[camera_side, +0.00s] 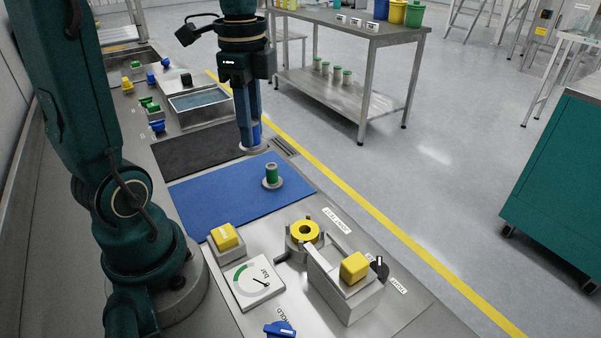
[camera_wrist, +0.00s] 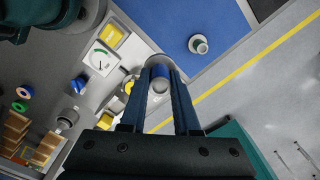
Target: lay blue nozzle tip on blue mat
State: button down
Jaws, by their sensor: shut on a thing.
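My gripper (camera_side: 251,140) is shut on the blue nozzle tip (camera_side: 255,150), whose pale grey flange shows below the fingers in the side view. In the wrist view my gripper (camera_wrist: 160,84) has the blue nozzle tip (camera_wrist: 161,72) between its fingertips. The blue mat (camera_side: 215,204) lies flat on the bench, nearer the side camera than the gripper. It also shows at the top of the wrist view (camera_wrist: 178,20). In the side view the gripper is around the dark mat's right end, beyond the blue mat's far edge. Its exact height is unclear.
A green nozzle tip (camera_side: 272,174) stands upright on the blue mat near its right edge. The mat's left part is clear. A dark mat (camera_side: 196,151) and a water tray (camera_side: 200,101) lie beyond. A gauge (camera_side: 253,281) and a yellow ring fixture (camera_side: 305,232) stand in front.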

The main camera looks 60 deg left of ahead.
send_over(228, 205)
notch_tip(228, 205, down, 7)
jog(key=shift+n, duration=0.5)
jog(key=shift+f, duration=3.95)
jog(key=shift+f, duration=0.2)
jog(key=c, duration=0.6)
grip_release()
jog(key=shift+c, duration=0.2)
jog(key=shift+r, duration=0.1)
